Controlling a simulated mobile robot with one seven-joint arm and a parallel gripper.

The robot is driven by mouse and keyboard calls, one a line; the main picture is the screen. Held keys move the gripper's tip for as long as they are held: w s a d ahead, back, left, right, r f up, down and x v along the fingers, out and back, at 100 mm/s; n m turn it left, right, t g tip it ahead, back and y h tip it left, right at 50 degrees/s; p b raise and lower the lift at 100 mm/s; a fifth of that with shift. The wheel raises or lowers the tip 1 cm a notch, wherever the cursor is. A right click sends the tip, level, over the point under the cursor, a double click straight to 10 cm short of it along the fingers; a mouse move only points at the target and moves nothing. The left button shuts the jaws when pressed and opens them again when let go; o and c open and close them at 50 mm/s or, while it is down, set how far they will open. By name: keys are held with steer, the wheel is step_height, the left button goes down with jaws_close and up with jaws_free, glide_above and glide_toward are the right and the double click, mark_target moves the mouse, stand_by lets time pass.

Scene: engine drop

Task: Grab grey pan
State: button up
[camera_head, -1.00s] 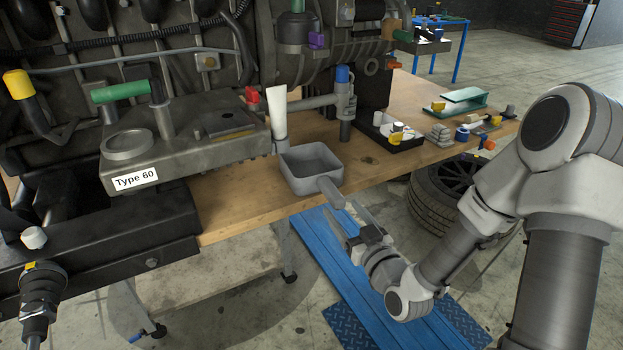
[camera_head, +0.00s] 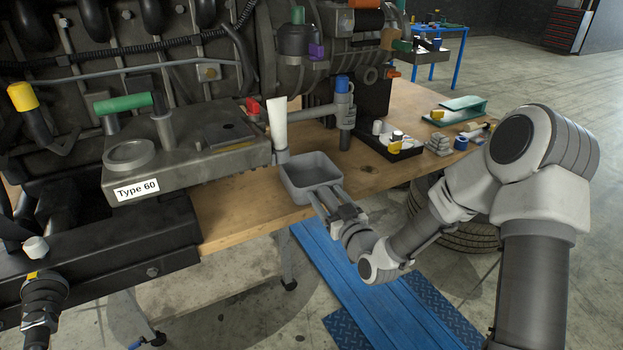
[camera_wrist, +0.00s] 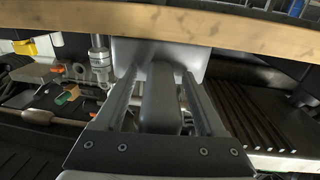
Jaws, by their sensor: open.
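The grey pan (camera_head: 312,172) sits at the front edge of the wooden table, its square bowl on the tabletop. In the head view my gripper (camera_head: 325,199) is at the pan's near side and covers most of its handle. In the wrist view the pan's handle (camera_wrist: 160,97) lies between the two fingers of my gripper (camera_wrist: 157,95), with a gap showing on each side. The gripper is open. The pan's bowl (camera_wrist: 185,52) shows beyond the fingertips.
The wooden table (camera_head: 240,212) holds an engine block with a "Type 60" label (camera_head: 137,188) to the left. A white tube (camera_head: 278,125) stands close behind the pan. A black tray (camera_head: 400,147) with small parts lies to the right. A blue ramp (camera_head: 345,270) is on the floor below.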

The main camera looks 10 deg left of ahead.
jaws_close()
steer(key=shift+r, duration=0.2)
stand_by(0.4)
